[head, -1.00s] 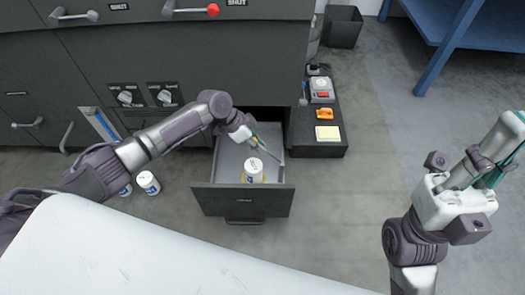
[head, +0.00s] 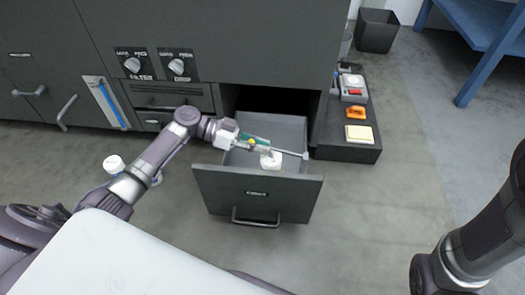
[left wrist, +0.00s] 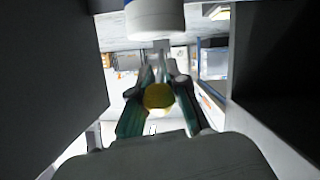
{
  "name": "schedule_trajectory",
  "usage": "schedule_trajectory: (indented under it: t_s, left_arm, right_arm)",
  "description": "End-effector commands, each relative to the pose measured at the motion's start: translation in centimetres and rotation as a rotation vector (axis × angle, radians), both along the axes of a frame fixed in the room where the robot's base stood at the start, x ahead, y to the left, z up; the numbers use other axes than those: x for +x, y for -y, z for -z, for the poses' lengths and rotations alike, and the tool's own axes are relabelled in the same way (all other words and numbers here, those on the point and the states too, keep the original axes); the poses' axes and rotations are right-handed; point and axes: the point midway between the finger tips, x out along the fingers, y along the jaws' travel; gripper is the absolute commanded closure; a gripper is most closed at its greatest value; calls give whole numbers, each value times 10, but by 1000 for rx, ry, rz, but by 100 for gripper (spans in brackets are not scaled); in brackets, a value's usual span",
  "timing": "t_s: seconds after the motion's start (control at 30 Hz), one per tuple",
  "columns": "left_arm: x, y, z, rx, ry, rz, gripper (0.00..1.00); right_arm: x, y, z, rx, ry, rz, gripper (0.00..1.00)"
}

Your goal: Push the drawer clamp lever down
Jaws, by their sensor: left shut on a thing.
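The dark grey drawer (head: 258,194) stands open under the cabinet, at the middle of the head view. The clamp lever (head: 288,153) is a thin grey rod inside it, running nearly level to the drawer's right wall. My left gripper (head: 254,143) reaches into the drawer from the left, above its floor. Its teal fingers are shut on the lever's yellow knob, which shows between them in the left wrist view (left wrist: 158,96). A white jar (head: 271,161) stands in the drawer just below the lever, partly hidden by it. My right gripper is out of view.
A dark ledge (head: 345,150) with a scale, an orange item and a yellow pad stands right of the drawer. A white jar (head: 114,163) is on the floor at left. A bin (head: 376,32) and blue table (head: 485,25) stand back right. The floor at right is clear.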

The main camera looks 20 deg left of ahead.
Motion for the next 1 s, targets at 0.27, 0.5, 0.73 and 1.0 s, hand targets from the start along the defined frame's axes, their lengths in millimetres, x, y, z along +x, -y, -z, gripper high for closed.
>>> schedule_trajectory:
  t_s: [0.27, 0.5, 0.73, 1.0]
  left_arm:
    - [0, -8, 16, -76, 22, -7, 100]
    - [-1, -9, 17, -104, 27, -7, 100]
    - [-1, -9, 16, -107, 27, -8, 100]
    - [-1, -9, 16, -106, 28, -8, 64]
  right_arm:
    - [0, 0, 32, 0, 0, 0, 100]
    - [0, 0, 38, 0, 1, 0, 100]
    - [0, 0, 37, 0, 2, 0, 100]
    - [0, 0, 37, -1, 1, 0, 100]
